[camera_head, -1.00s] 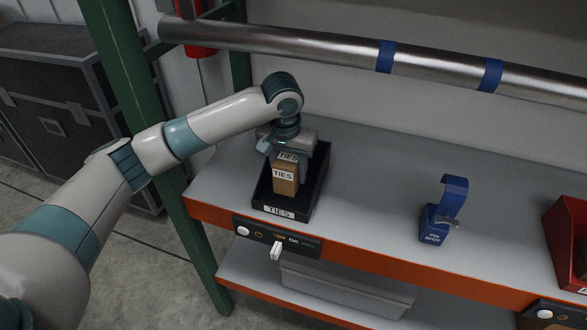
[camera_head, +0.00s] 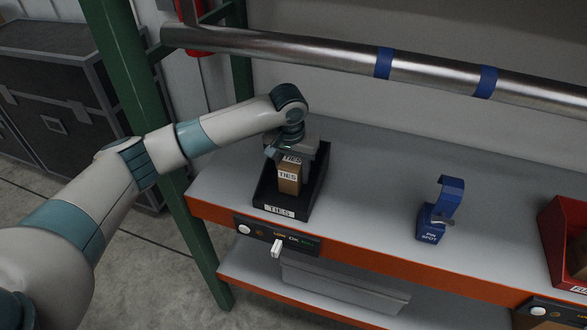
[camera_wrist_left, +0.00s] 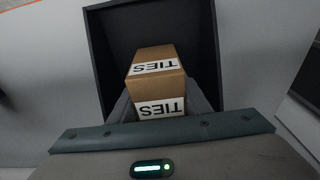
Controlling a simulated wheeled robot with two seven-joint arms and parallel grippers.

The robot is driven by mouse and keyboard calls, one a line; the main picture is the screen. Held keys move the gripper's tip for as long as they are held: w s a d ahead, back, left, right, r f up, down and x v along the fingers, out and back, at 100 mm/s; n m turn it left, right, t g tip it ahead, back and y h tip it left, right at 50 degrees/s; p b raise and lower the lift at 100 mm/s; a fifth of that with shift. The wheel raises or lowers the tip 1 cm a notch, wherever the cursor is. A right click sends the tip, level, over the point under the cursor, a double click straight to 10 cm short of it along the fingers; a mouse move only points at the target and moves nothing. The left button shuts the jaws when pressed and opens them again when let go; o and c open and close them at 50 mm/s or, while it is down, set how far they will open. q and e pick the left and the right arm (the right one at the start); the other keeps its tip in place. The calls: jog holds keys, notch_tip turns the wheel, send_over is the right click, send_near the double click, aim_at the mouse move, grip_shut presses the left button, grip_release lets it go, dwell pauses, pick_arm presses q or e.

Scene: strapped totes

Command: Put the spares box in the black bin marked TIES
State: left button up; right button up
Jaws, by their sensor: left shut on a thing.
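The spares box is a brown carton (camera_head: 289,184) with white TIES labels. It also shows in the left wrist view (camera_wrist_left: 155,87), between my gripper's fingers and over the bin's interior. The black bin (camera_head: 279,212), with a TIES label on its front, stands at the left end of the grey shelf. My left gripper (camera_head: 291,165) is shut on the carton from above, within the bin's outline. I cannot tell whether the carton touches the bin's floor. My right gripper is not in view.
A blue PIN SPOT holder (camera_head: 431,224) stands mid-shelf, and a red bin (camera_head: 561,240) is at the right. A metal pipe with blue bands (camera_head: 340,54) runs above the shelf. The shelf (camera_head: 365,200) is clear between the black bin and the blue holder.

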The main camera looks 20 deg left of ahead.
aim_at(293, 160)
pick_arm(q)
jog(key=shift+f, duration=0.15)
jog(key=o, duration=1.1)
jog(key=shift+o, duration=0.2)
jog(key=shift+r, duration=0.4)
jog(key=r, duration=0.2)
jog(key=r+b, duration=0.1)
jog(key=r, duration=0.1)
jog(key=s+r+b, duration=0.1)
jog(key=r, duration=0.1)
jog(key=shift+r, duration=0.4)
